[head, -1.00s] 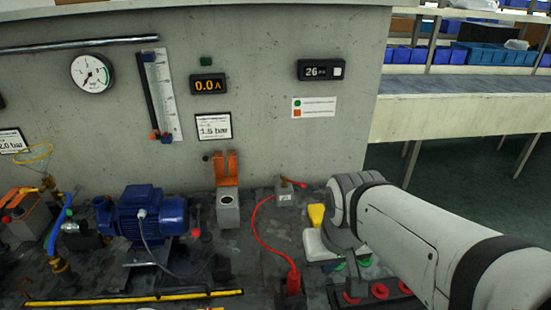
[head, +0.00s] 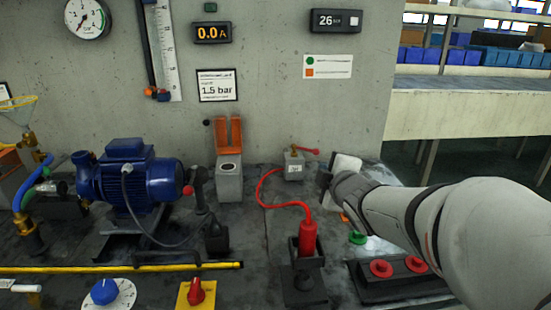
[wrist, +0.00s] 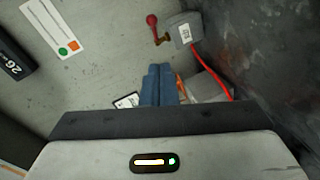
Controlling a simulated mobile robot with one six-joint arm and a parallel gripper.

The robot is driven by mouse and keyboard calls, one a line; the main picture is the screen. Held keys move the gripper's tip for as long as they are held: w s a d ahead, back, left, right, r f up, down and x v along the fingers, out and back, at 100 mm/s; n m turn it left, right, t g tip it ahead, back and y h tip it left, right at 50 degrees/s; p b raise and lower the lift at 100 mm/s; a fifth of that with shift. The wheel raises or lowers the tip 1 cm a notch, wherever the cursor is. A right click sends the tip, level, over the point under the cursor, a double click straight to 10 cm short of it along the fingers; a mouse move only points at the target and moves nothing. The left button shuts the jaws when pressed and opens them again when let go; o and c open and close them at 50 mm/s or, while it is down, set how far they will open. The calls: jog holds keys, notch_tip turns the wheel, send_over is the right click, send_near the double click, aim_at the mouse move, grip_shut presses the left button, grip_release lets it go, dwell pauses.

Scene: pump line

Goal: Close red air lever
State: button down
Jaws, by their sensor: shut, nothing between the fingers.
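The red air lever (head: 308,151) sticks out to the right from the top of a small grey box (head: 294,171) with a white label, at the foot of the concrete wall. In the wrist view the lever's red knob (wrist: 152,22) stands on a brass stem beside the grey box (wrist: 186,32). A red hose runs from the box. My gripper (head: 322,182) is just right of the box and slightly below the lever in the head view. Its blue fingers (wrist: 158,70) are together and empty, apart from the lever in the wrist picture.
A red hand piece (head: 307,238) stands in a dark holder in front of the box. An orange-flapped grey block (head: 229,175) and a blue pump (head: 135,180) are to the left. Red buttons (head: 381,268) sit below my arm. The wall (head: 260,90) rises behind.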

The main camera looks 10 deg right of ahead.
aim_at(318, 150)
jog(key=shift+w+a+f+n+t+y+b, duration=0.2)
jog(key=shift+w+f+n+b, duration=0.3)
jog(key=shift+w, duration=1.85)
jog(key=shift+w+a+f+n+t+y+b, duration=0.2)
jog(key=shift+w+f+n+b, duration=0.3)
jog(key=shift+w, duration=1.8)
jog(key=shift+w+d+f+n+t+y+b, duration=0.1)
jog(key=shift+w+f+n+y+b, duration=0.35)
jog(key=shift+w, duration=1.9)
jog(key=shift+w+d+n+y+p, duration=0.15)
jog(key=shift+d+n+y+p, duration=0.15)
jog(key=shift+y+p, duration=0.45)
jog(key=n+g+y+p, duration=0.1)
jog(key=y+p, duration=0.1)
jog(key=w+d+n+g+y+p, duration=0.1)
jog(key=n+y+p, duration=0.1)
jog(key=w+d+n+g+y+p, duration=0.1)
jog(key=n+y+p, duration=0.1)
jog(key=shift+w+d+g+p, duration=0.1)
jog(key=shift+d+g+p, duration=0.05)
jog(key=shift+g+p, duration=0.2)
jog(key=shift+w+d, duration=0.1)
jog(key=shift+w, duration=0.15)
